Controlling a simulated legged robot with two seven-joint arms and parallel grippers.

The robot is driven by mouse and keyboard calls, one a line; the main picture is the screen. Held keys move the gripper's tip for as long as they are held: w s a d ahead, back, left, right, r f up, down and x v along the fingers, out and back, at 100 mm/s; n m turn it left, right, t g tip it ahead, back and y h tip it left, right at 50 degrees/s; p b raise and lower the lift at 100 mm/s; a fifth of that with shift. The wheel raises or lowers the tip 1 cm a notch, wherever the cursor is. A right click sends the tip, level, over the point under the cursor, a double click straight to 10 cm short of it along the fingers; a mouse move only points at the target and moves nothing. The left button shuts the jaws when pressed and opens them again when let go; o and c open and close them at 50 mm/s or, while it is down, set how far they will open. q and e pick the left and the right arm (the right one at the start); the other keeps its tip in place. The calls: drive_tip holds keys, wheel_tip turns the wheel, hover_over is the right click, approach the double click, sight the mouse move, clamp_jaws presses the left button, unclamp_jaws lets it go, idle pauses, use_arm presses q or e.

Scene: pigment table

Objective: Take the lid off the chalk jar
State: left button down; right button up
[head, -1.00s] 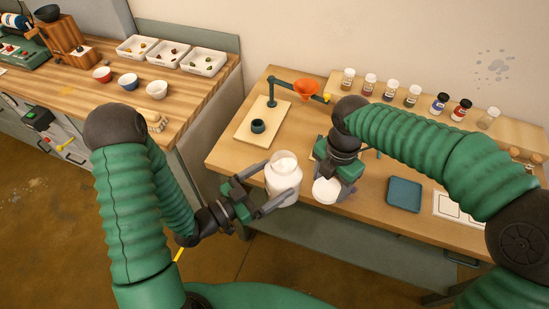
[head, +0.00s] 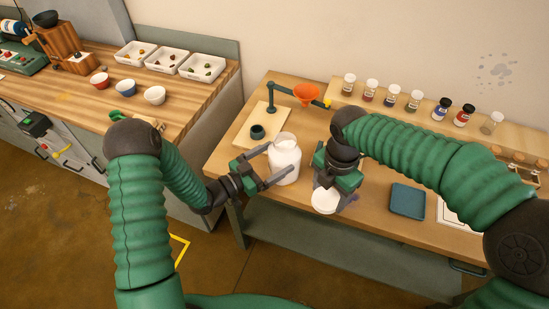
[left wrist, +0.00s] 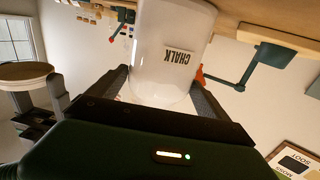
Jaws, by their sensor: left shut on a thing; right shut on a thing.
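The chalk jar (head: 285,163) is a whitish jar with its open mouth facing up, over the front edge of the table. My left gripper (head: 280,164) is shut on its body from the left. In the left wrist view the jar (left wrist: 165,45) sits between the fingers, its CHALK label upside down in the picture. The white round lid (head: 325,201) is apart from the jar, to its right. My right gripper (head: 332,190) is shut on the lid from above and hides part of it.
A stand with an orange funnel (head: 306,92) and a small dark cup (head: 257,131) are behind the jar. A blue tray (head: 407,201) lies to the right. Several pigment jars line the back shelf. A wooden counter (head: 75,105) with bowls is at left.

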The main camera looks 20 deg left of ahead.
use_arm(q)
drive_tip(key=shift+a, duration=0.15)
drive_tip(key=shift+c, duration=0.8)
unclamp_jaws()
drive_tip(key=shift+s, duration=0.15)
drive_tip(key=shift+o, duration=0.8)
